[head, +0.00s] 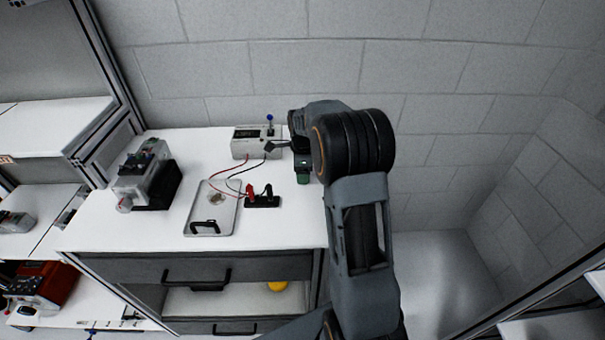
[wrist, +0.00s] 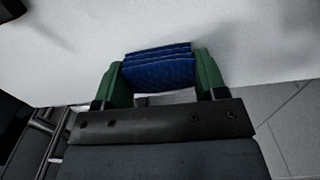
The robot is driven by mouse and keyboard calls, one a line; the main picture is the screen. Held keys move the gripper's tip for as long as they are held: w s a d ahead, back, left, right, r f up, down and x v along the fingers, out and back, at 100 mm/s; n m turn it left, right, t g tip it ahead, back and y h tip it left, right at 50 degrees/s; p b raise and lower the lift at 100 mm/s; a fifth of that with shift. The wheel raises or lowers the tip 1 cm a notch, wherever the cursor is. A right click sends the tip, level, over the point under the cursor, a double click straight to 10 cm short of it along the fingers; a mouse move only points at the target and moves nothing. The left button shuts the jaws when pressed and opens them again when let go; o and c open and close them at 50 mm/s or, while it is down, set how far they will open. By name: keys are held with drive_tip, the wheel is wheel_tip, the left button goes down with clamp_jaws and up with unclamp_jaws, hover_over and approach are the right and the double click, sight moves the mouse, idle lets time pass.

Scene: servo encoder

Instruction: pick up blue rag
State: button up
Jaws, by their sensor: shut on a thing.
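The blue rag (wrist: 158,68) is a folded, layered cloth in the wrist view. It sits between the two green fingers of my gripper (wrist: 160,76), which are shut on it from both sides. In the head view my gripper (head: 303,172) is at the right end of the white table, with a green finger showing below the dark wrist. The rag cannot be made out in the head view, where my arm covers that area. I cannot tell whether the rag touches the table.
On the white table (head: 285,228) are a grey meter box (head: 255,141) with red and black leads, a metal tray (head: 199,222), a black clip block (head: 262,201) and a grey-black machine (head: 146,181). A block wall stands behind. Drawers are below.

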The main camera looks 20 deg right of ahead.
drive_tip(key=shift+r, duration=0.55)
wheel_tip(320, 180, up, 2)
drive_tip(key=shift+r, duration=0.2)
drive_tip(key=s+a+r, duration=0.2)
drive_tip(key=a+r, duration=0.1)
drive_tip(key=a, duration=0.1)
drive_tip(key=s+a+r+b, duration=0.1)
drive_tip(key=s+a+r, duration=0.1)
drive_tip(key=a+r, duration=0.1)
drive_tip(key=s+a+r, duration=0.2)
drive_tip(key=a+r, duration=0.1)
drive_tip(key=a, duration=0.2)
drive_tip(key=shift+a+r, duration=0.3)
